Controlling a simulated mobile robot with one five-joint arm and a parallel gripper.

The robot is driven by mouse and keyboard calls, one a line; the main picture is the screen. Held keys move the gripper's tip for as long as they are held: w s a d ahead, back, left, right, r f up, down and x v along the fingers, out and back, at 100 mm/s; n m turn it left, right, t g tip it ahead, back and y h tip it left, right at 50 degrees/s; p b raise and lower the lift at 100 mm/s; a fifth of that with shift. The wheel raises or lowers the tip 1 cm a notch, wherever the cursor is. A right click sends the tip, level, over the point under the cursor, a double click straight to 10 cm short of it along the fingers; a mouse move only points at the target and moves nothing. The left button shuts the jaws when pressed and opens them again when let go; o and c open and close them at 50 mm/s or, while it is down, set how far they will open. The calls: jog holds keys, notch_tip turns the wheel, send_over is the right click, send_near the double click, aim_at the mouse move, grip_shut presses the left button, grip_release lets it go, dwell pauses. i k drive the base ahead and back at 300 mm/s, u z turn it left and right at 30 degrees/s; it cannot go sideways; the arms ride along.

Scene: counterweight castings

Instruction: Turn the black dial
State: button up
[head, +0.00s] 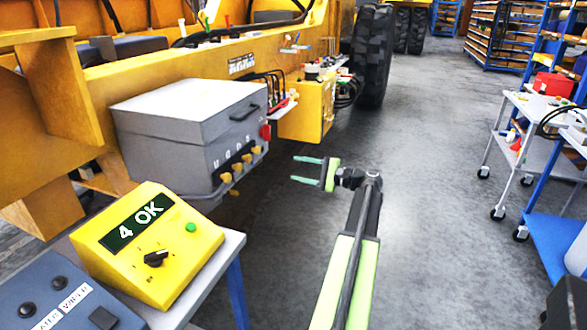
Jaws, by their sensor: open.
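The black dial (155,258) is a small knob on the sloped face of a yellow box (187,262) at the lower left. The box has a dark display (137,222) reading "4 OK" and a green button (191,227). My gripper (306,171) is in the middle of the view, open and empty, its green fingers pointing left. It is well apart from the dial, to the right of it and higher in the picture.
The yellow box stands on a grey table (228,246) beside a blue-grey panel (62,298) with black knobs. A grey metal box (195,130) on a yellow machine (240,55) is behind. Carts (530,110) stand at right. Floor between is clear.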

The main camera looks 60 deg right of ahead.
aim_at(154, 259)
jog(key=k, duration=1)
